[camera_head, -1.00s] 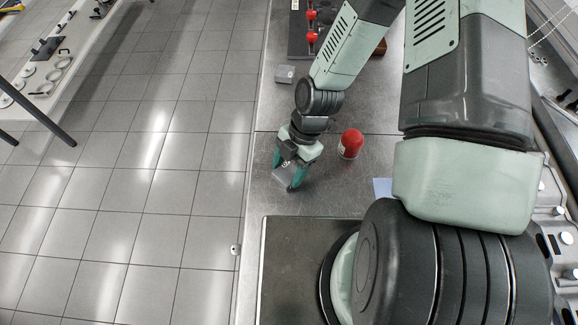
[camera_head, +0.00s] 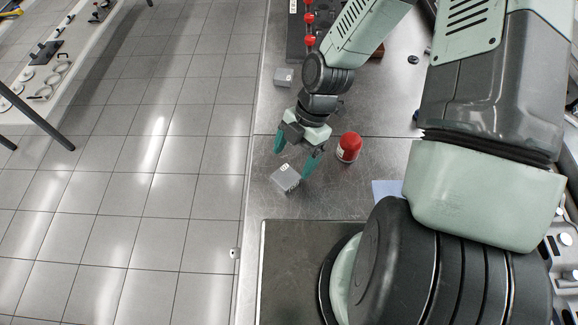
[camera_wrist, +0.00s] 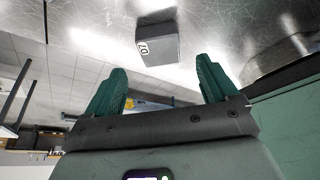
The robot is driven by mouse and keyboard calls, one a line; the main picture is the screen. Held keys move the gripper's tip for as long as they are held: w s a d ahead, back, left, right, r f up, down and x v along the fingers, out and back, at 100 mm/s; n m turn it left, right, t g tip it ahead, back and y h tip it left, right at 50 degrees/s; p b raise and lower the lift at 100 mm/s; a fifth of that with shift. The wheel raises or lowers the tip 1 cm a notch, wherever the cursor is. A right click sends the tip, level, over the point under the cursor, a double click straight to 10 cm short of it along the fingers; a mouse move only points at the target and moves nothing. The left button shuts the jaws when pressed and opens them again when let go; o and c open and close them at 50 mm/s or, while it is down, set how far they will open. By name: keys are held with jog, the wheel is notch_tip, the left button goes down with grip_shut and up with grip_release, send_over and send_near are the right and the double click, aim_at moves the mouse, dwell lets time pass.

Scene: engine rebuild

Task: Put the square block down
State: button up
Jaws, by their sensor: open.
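The grey square block (camera_head: 286,178) rests on the metal bench near its left edge. It also shows in the wrist view (camera_wrist: 158,43), with a small label marked with characters on one side. My gripper (camera_head: 296,158) is open and empty, with teal fingers spread apart. Its fingertips are just behind the block in the head view and clear of it. In the wrist view the block lies beyond the open fingers (camera_wrist: 160,82), with a gap between.
A red cylinder (camera_head: 349,147) with a pale label stands right of my gripper. Another small grey block (camera_head: 284,77) lies farther back. A dark tray (camera_head: 305,235) lies in front, and a pale sheet (camera_head: 387,190) lies to the right. The bench's left edge is close to the block.

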jog(key=v, duration=0.6)
jog(key=shift+r, duration=0.25)
jog(key=shift+w+d, duration=0.1)
